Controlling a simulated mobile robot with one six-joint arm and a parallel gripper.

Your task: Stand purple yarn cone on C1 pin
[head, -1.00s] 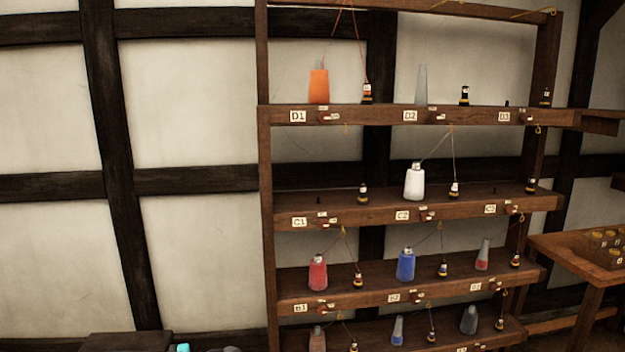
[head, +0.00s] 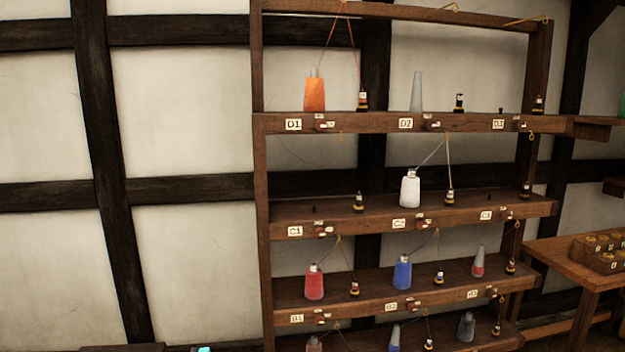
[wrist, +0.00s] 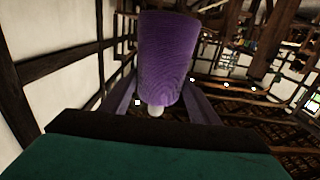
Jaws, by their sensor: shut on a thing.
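The purple yarn cone (wrist: 166,60) is in the wrist view, between the two fingers of my gripper (wrist: 158,108). My gripper and the purple cone do not show in the head view.
A dark bobbin-like weight (head: 358,203) stands right of the C1 pin, and a white cone (head: 410,188) stands at C2. An orange cone (head: 314,92) stands on the shelf above, a red cone (head: 314,283) below. Left of the rack is bare wall.

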